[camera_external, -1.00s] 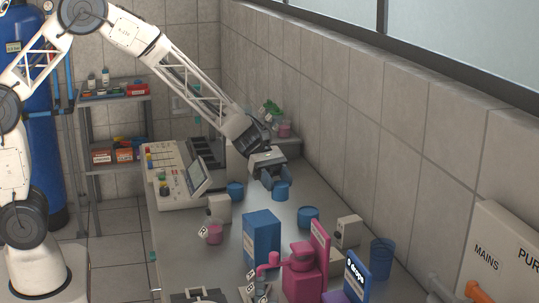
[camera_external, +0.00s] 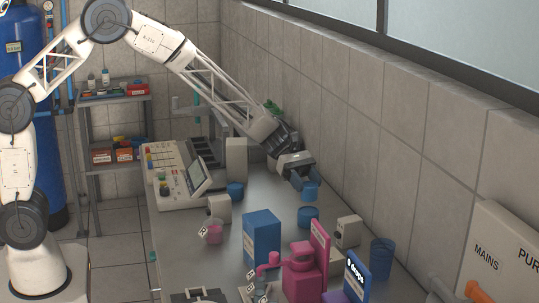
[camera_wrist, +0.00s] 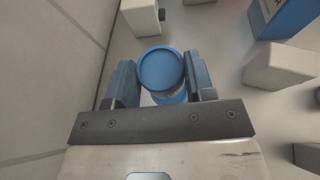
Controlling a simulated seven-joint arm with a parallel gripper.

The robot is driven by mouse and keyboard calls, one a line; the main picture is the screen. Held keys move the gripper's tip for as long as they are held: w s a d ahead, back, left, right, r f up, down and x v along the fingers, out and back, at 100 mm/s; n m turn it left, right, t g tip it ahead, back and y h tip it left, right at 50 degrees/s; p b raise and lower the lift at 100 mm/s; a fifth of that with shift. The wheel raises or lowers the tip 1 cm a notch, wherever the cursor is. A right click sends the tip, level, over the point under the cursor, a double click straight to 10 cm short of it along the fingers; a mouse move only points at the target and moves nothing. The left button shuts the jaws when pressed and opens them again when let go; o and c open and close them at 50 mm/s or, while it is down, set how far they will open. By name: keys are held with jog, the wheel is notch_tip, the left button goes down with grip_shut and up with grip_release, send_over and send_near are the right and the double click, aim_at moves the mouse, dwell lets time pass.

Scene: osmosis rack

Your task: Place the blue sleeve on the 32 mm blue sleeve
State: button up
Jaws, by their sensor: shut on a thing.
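My gripper (camera_external: 302,181) is shut on a blue sleeve (camera_external: 310,193), a short round cylinder held above the bench near the wall. In the wrist view the held sleeve (camera_wrist: 161,70) sits between the two fingers. A second blue sleeve (camera_external: 307,217) stands on the bench below the held one in the external view. In the wrist view part of a blue round shape (camera_wrist: 172,98) shows past the held sleeve, mostly hidden by it. A third blue sleeve (camera_external: 235,190) stands farther left. I cannot read any sizes, so I cannot tell which is 32 mm.
White blocks (camera_external: 347,231), (camera_external: 219,207) and a tall blue box (camera_external: 261,239) stand nearby on the bench (camera_external: 275,202). A pink cup (camera_external: 213,236) and pink apparatus (camera_external: 300,271) are nearer the front. A blue cup (camera_external: 381,258) stands at right. The tiled wall runs close behind my gripper.

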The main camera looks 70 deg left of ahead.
aim_at(306, 193)
jog(key=shift+f, duration=1.75)
jog(key=o, duration=0.9)
jog(key=shift+f, duration=0.1)
jog(key=v, duration=1.2)
